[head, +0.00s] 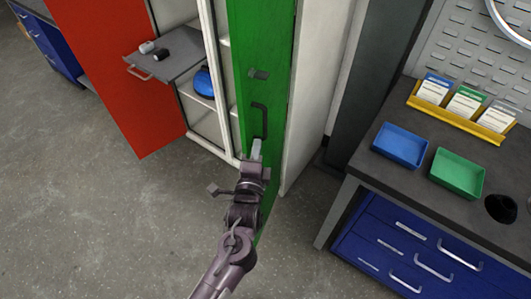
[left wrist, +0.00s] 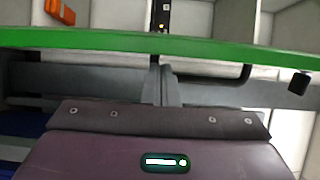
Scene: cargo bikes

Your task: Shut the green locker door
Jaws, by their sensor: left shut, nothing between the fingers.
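The green locker door (head: 264,50) stands open in the head view, swung outward from the locker. It has a black handle (head: 260,121) and a dark latch knob (head: 258,74) on its face. My left gripper (head: 256,150) is shut and empty, its fingertips close to the door's face just below the handle. In the left wrist view the door shows as a green band (left wrist: 100,39), with my shut fingers (left wrist: 164,82) pointing at it. Whether they touch it I cannot tell. My right gripper is not in view.
A red locker door (head: 120,70) stands open at left, near a grey shelf (head: 178,66) holding small items. A blue object (head: 204,82) sits inside the locker. A workbench (head: 388,157) with blue and green trays stands at right. The floor at lower left is clear.

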